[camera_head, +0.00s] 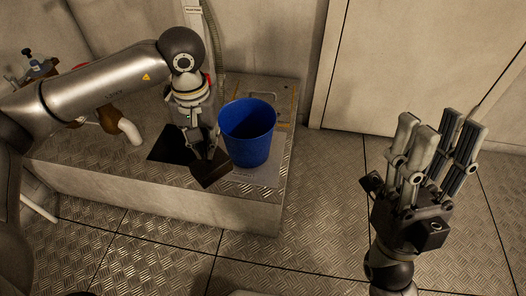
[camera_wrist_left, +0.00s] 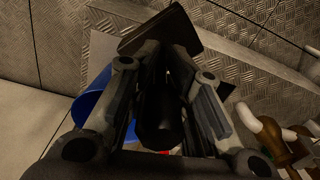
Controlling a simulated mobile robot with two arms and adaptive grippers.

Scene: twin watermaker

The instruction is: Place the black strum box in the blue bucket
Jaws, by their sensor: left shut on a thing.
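The blue bucket (camera_head: 248,134) stands upright on the raised metal platform in the head view. My left gripper (camera_head: 208,152) is just left of the bucket, low over the platform, pointing down. It is shut on the black strum box (camera_head: 211,169), whose dark, flat-sided end shows below the fingers. In the left wrist view, the strum box (camera_wrist_left: 160,115) lies between the two fingers, and part of the bucket (camera_wrist_left: 92,105) shows behind the left finger. My right gripper (camera_head: 437,150) is open and empty, fingers up, at the right above the floor.
A black flat patch (camera_head: 172,146) lies on the platform left of the gripper. A white pipe end (camera_head: 130,131) and brown fittings stand further left. The platform (camera_head: 150,190) ends at a front edge; the wall is close behind the bucket.

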